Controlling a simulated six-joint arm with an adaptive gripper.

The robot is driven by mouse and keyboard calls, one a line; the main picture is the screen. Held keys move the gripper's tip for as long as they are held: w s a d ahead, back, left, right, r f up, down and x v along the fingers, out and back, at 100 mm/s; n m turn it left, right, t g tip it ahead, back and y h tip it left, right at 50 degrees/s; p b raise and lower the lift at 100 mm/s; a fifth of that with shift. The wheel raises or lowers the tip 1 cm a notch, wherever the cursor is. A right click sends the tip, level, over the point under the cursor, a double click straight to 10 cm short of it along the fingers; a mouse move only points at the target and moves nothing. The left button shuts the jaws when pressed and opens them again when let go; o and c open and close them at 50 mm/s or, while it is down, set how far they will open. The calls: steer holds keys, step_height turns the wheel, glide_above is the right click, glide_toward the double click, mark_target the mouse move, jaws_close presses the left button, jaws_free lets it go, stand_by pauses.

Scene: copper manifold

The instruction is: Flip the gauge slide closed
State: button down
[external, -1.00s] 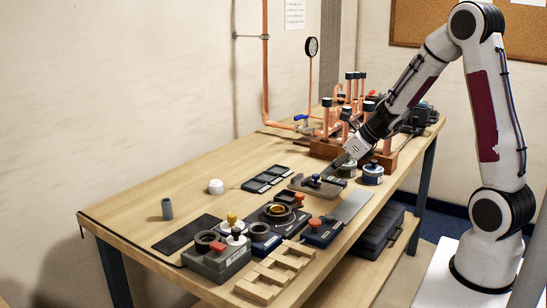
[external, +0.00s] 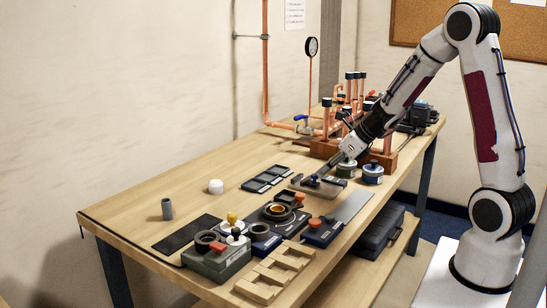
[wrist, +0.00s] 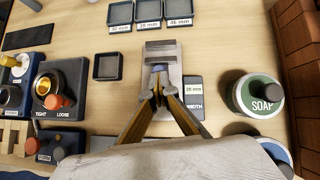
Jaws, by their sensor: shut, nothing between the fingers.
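The gauge slide is a flat grey metal plate (wrist: 163,52) with dark slots, lying on the bench in the wrist view. A small blue-grey tab (wrist: 158,69) stands on its middle. My gripper (wrist: 159,84) is shut and empty, its fingertips low over the plate at the tab; I cannot tell if they touch it. In the external view the gauge (external: 300,185) lies mid-bench, and my gripper (external: 322,177) reaches down to it from the right. My fingers hide the near part of the plate. A "26 mm" width label (wrist: 194,90) is beside it.
A soap jar (wrist: 256,95) stands close to the right of the gauge. Labelled trays (wrist: 149,12) lie beyond it. A tight/loose fixture (wrist: 60,88) is at left. The copper manifold (external: 345,130) stands at the bench's far end.

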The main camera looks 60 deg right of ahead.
steer(key=s, duration=0.4)
steer(key=shift+d+r, duration=0.35)
steer(key=shift+r, duration=0.05)
steer(key=v, duration=0.9)
steer(key=shift+s+r, duration=0.2)
steer(key=shift+r, duration=0.1)
stand_by(0.3)
